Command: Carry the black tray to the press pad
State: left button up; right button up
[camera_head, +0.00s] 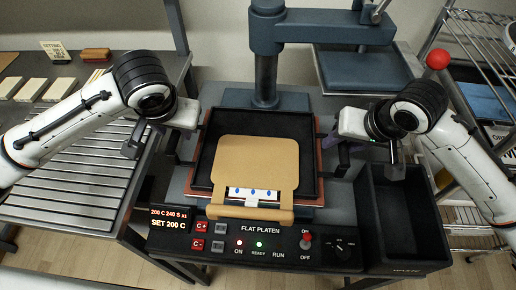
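The black tray (308,135) is in the centre, lying over a reddish-brown pad (322,160) on the press, with pad edges showing at both sides. My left gripper (180,148) is at the tray's left side. My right gripper (338,158) is at its right side. Both are close to the tray's side handles; whether the fingers close on them is too small to tell.
The blue-grey press column and arm (265,75) rise behind the tray. A control panel (270,242) is in front. A black bin (400,215) stands at right, a slatted rack (70,175) at left, and a wire shelf (480,40) far right.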

pick_arm(q)
jog(key=v, duration=0.8)
jog(key=shift+r, duration=0.35)
pick_arm(e)
jog(key=v, duration=1.2)
pick_arm(q)
jog(key=shift+s, duration=0.1)
